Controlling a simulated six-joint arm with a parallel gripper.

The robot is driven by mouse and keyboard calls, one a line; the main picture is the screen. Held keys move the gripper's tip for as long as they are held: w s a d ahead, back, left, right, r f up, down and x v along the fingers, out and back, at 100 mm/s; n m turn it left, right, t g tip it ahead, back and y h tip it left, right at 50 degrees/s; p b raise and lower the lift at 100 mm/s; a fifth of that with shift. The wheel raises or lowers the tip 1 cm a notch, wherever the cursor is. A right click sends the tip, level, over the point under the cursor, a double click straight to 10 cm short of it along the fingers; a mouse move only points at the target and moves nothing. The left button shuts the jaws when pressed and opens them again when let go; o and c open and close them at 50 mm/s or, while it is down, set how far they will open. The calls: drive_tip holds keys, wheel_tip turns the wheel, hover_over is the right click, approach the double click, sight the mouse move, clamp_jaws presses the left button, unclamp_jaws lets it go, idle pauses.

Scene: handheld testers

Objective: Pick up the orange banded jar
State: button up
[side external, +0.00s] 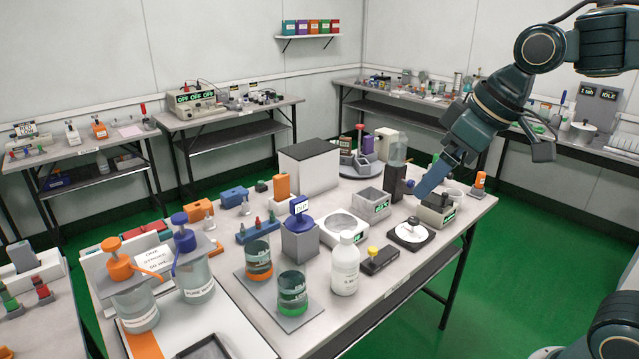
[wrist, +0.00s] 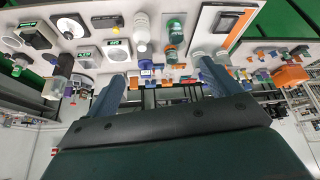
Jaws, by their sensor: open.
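The orange banded jar (side external: 258,262) is a clear glass jar with an orange band low on its side. It stands upright on a grey mat (side external: 254,293) in the front half of the central table, just behind a similar green banded jar (side external: 292,293). My gripper (side external: 430,185) is over the table's right side, well to the right of the jar. In the wrist view its blue fingers (wrist: 160,92) are spread apart with nothing held.
A white bottle (side external: 345,265) stands right of the jars. A grey block with a blue-topped tester (side external: 299,232) stands close behind them. Two pump bottles (side external: 193,268) stand to the left. A large white box (side external: 309,168) stands farther back. The air above the jars looks clear.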

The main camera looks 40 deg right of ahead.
drive_tip(key=w+a+f+n+y, duration=0.1)
drive_tip(key=w+f+n, duration=0.1)
drive_tip(key=w, duration=0.9)
drive_tip(key=w+a+f+n+y, duration=0.1)
drive_tip(key=w+a+f+n, duration=0.1)
drive_tip(key=w, duration=0.8)
drive_tip(key=w+a+f+n+g+y, duration=0.1)
drive_tip(key=w+f+n, duration=0.3)
drive_tip(key=w+f, duration=1.1)
drive_tip(key=shift+a+f+g+y, duration=0.15)
drive_tip(key=shift+f+g+y, duration=0.25)
drive_tip(key=shift+f+y, duration=0.3)
approach(256, 241)
drive_tip(key=shift+s+a+f, duration=0.2)
drive_tip(key=shift+a+f, duration=0.1)
drive_tip(key=shift+a, duration=0.3)
drive_tip(key=shift+s+a+f, duration=0.15)
drive_tip(key=shift+a+f, duration=0.15)
drive_tip(key=shift+a, duration=0.25)
drive_tip(key=shift+s+a+f, duration=0.2)
drive_tip(key=shift+a+f, duration=0.05)
drive_tip(key=shift+a, duration=0.35)
drive_tip(key=shift+x, duration=2.6)
